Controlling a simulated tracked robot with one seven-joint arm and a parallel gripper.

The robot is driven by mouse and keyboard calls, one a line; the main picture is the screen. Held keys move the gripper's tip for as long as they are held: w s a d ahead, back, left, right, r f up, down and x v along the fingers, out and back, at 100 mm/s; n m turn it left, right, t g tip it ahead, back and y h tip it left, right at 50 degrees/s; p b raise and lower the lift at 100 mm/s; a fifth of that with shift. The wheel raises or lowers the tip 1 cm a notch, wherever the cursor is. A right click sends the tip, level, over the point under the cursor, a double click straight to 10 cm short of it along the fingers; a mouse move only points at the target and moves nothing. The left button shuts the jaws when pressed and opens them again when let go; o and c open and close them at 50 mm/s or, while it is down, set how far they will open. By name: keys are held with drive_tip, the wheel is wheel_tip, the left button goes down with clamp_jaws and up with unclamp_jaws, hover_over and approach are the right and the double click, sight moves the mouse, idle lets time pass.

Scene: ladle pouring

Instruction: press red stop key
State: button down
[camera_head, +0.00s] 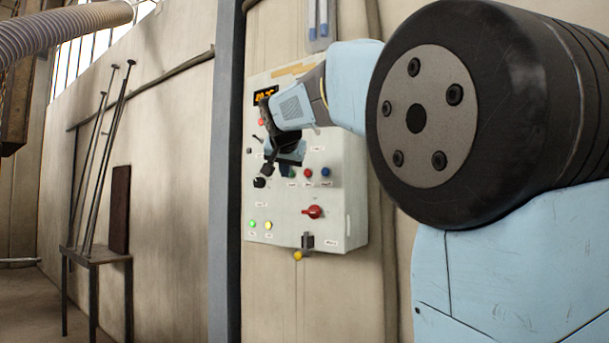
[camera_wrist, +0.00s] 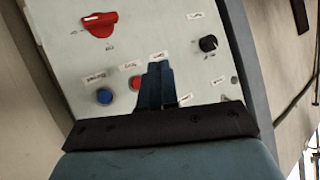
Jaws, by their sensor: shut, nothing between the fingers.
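The red key (camera_head: 307,173) sits in a row on a pale control panel (camera_head: 343,215), between a green key (camera_head: 292,172) and a blue key (camera_head: 325,172). The wrist view shows the panel turned over, with the red key (camera_wrist: 135,83) just left of my fingers and the blue key (camera_wrist: 104,95) further left. My gripper (camera_head: 287,168) is shut and empty in front of the panel, near the green key. Contact with the panel cannot be told.
A red rotary switch (camera_head: 313,211) is below the keys, and a black knob (camera_wrist: 208,43) shows right of my fingers in the wrist view. An orange display (camera_head: 266,96) is at the panel's top. A stand with long rods (camera_head: 105,165) is at the left wall.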

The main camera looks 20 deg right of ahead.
drive_tip(key=shift+w+d, duration=0.65)
drive_tip(key=shift+d, duration=0.25)
drive_tip(key=shift+w+d, duration=0.65)
drive_tip(key=shift+d, duration=0.25)
drive_tip(key=shift+w+d, duration=0.65)
drive_tip(key=shift+d, duration=0.25)
drive_tip(key=shift+w+d, duration=0.3)
drive_tip(key=shift+w+d, duration=0.2)
drive_tip(key=shift+d, duration=0.15)
idle(1.0)
drive_tip(key=shift+a, duration=0.1)
drive_tip(key=shift+s+a, duration=0.5)
drive_tip(key=shift+a, duration=0.05)
drive_tip(key=shift+a, duration=0.1)
idle(0.3)
drive_tip(key=s+a, duration=0.1)
drive_tip(key=a, duration=0.1)
drive_tip(key=s+a, duration=0.2)
idle(0.5)
